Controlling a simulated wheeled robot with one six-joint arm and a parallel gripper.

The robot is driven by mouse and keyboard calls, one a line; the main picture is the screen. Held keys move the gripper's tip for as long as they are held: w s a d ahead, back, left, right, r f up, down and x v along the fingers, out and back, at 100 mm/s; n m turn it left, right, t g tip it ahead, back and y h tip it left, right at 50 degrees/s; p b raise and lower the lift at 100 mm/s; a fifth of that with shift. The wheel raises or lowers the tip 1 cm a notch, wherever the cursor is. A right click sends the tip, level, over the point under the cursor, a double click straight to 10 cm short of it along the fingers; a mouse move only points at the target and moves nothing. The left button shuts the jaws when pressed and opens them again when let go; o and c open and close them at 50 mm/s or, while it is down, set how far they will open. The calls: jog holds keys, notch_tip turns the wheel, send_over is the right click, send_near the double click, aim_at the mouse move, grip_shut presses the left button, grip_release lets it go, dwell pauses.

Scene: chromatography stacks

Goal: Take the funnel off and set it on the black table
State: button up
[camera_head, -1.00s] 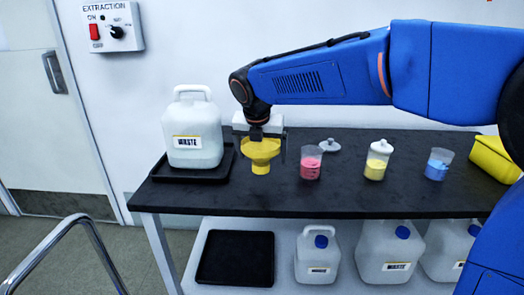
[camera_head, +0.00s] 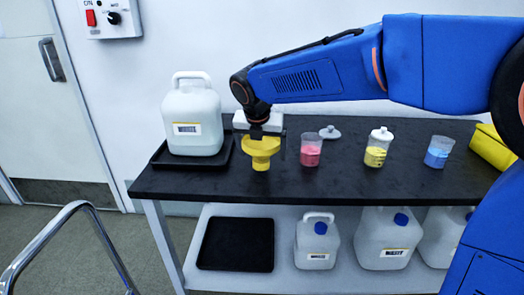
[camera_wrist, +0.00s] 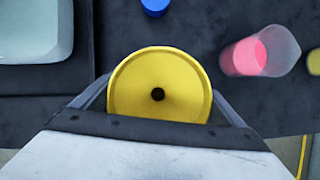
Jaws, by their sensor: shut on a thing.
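The yellow funnel (camera_head: 261,149) is in my gripper (camera_head: 262,142), upright, over the black table (camera_head: 230,188) between the waste jug and the pink beaker. I cannot tell whether its spout touches the table top. In the wrist view the funnel (camera_wrist: 159,85) shows its round mouth and dark centre hole, with a gripper finger at each side. My gripper (camera_wrist: 160,100) is shut on it. The white waste jug (camera_head: 191,118) stands uncapped-looking at the left in a black tray (camera_head: 160,157). It shows partly in the wrist view (camera_wrist: 35,30).
To the right stand a pink beaker (camera_head: 311,150), a capped yellow one (camera_head: 377,147) and a blue one (camera_head: 438,152). A grey lid (camera_head: 330,132) lies behind. A blue cap (camera_wrist: 154,5) shows in the wrist view. The front strip of the table is clear.

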jog(key=shift+f, duration=0.25)
jog(key=shift+f, duration=0.35)
jog(key=shift+f, duration=0.35)
dwell(0.5)
jog(key=o, duration=0.8)
jog(key=shift+r, duration=0.1)
